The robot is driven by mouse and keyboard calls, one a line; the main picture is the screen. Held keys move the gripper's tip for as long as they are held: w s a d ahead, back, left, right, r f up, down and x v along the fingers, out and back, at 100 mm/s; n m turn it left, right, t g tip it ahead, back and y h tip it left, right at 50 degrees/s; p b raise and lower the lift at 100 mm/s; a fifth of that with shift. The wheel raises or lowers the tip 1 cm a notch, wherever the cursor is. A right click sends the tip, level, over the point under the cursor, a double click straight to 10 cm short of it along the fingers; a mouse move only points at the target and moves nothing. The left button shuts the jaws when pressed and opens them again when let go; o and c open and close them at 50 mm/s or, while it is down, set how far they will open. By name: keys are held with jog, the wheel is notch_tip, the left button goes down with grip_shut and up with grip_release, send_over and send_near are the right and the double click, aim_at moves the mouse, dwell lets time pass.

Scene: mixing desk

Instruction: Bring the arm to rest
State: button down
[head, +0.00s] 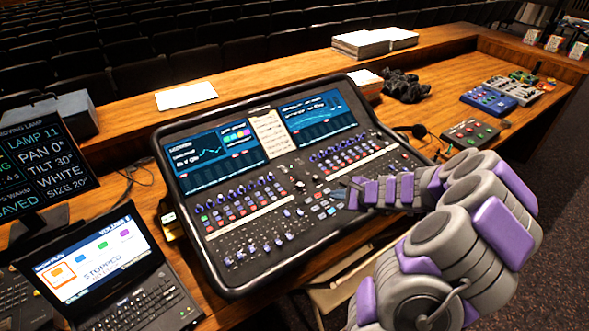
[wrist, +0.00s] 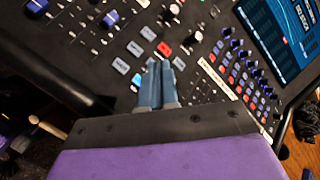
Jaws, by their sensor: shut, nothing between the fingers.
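My gripper (head: 349,194) is over the right half of the mixing desk (head: 229,277) in the head view, with my arm reaching in from the lower right. In the wrist view the two blue-grey fingers of my gripper (wrist: 160,82) lie together, shut and empty. Their tips point at a group of buttons, close to a red button (wrist: 164,49) and pale buttons (wrist: 121,66). I cannot tell whether the tips touch the panel.
A laptop (head: 100,255) and a dark monitor (head: 45,165) stand left of the desk. Blue and grey boxes (head: 487,101), a small button box (head: 470,133) and black cable (head: 405,86) lie to the right. Paper stacks (head: 361,44) lie on the back ledge.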

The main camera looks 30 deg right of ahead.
jog(key=shift+a, duration=0.1)
jog(key=w+a+r+n+g+y, duration=0.1)
jog(key=a+r+n+y, duration=0.2)
jog(key=a, duration=0.4)
jog(key=w+a+r+n, duration=0.1)
jog(key=a+r+n, duration=0.25)
jog(key=a, duration=0.25)
jog(key=s+a+r+n+g+y, duration=0.1)
jog(key=s+a+r+n+g, duration=0.25)
jog(key=a, duration=0.55)
jog(key=s+a+r+n+g+y, duration=0.15)
jog(key=s+a+n, duration=0.3)
jog(key=a, duration=0.45)
jog(key=s+a+r+n+g+h, duration=0.1)
jog(key=s+a+n+g, duration=0.1)
jog(key=s, duration=0.4)
jog(key=s+a+r+n+g+h, duration=0.1)
jog(key=s+a+n+h, duration=0.15)
jog(key=s, duration=0.25)
jog(key=s+d+n+g+h, duration=0.1)
jog(key=s+d+n+h, duration=0.1)
jog(key=s, duration=0.5)
jog(key=s+d+n+g+h, duration=0.1)
jog(key=s+d+n+h, duration=0.1)
jog(key=s, duration=0.6)
jog(key=shift+d+r+n+g+h, duration=0.3)
jog(key=shift+d+r+g, duration=0.05)
jog(key=shift+g, duration=0.05)
